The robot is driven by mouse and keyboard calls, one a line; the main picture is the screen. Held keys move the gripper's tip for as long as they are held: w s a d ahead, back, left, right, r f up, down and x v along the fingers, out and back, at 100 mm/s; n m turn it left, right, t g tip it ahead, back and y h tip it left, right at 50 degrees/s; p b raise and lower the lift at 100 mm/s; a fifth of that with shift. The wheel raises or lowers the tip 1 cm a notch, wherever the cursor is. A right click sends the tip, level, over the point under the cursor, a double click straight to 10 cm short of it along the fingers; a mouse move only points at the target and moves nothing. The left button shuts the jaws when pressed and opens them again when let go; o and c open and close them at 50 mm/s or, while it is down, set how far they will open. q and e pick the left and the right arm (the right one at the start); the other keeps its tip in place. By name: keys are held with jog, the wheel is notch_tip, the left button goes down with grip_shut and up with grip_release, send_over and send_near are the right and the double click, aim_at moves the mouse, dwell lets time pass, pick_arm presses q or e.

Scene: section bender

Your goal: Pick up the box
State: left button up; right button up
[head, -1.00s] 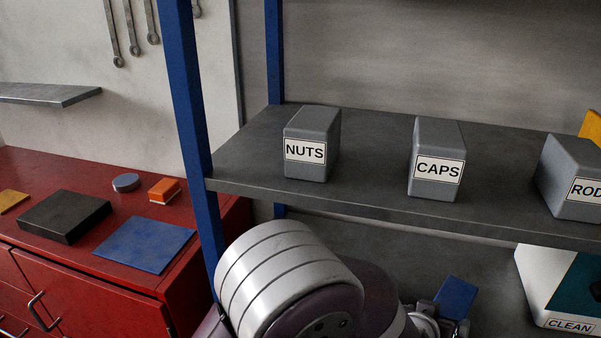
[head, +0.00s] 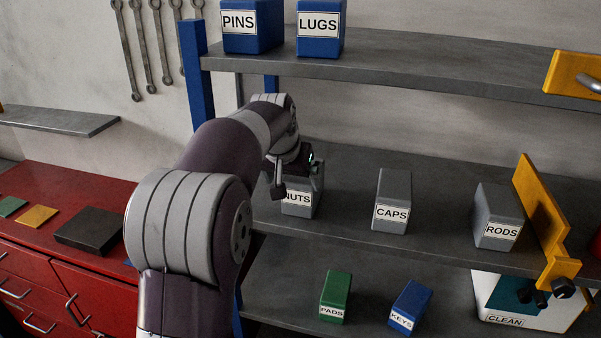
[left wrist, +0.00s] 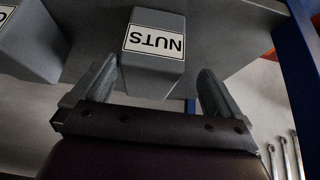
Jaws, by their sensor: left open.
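The grey box labelled NUTS (head: 300,201) stands upright at the left end of the middle shelf (head: 345,239), partly hidden by my left gripper (head: 293,178) in the head view. In the left wrist view my left gripper (left wrist: 152,95) is open, with one finger on each side of the NUTS box (left wrist: 155,50) near its face. Other boxes are the grey CAPS (head: 393,200) and RODS (head: 498,217), blue PINS (head: 252,25), LUGS (head: 320,27) and KEYS (head: 410,306), and green PADS (head: 335,297). My right gripper is not in view.
A yellow upright plate (head: 538,210) stands beside the RODS box. A white-and-teal CLEAN container (head: 490,296) is on the lower shelf. A blue rack post (head: 197,75) rises close to my left arm. The red cabinet (head: 65,185) is at left.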

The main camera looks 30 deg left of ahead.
pick_arm(q)
jog(key=w, duration=0.2)
jog(key=w+p, duration=0.1)
jog(key=shift+w+d+r, duration=0.1)
jog(key=shift+w+r, duration=0.05)
jog(key=shift+r, duration=0.1)
jog(key=shift+w+d, duration=0.15)
jog(key=shift+w, duration=0.2)
jog(key=shift+w+r+p, duration=0.1)
jog(key=shift+w+p, duration=0.3)
jog(key=shift+p, duration=0.3)
jog(key=x, duration=0.2)
jog(key=p+x, duration=0.1)
jog(key=x, duration=0.2)
jog(key=shift+s+a, duration=0.25)
jog(key=shift+a, duration=0.15)
jog(key=shift+w+f, duration=0.2)
jog(key=shift+f, duration=0.1)
jog(key=shift+s+d, duration=0.1)
jog(key=shift+d, duration=0.15)
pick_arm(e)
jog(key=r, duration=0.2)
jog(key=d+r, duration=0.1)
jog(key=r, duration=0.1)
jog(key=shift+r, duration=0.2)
pick_arm(q)
jog(key=shift+a+f, duration=0.15)
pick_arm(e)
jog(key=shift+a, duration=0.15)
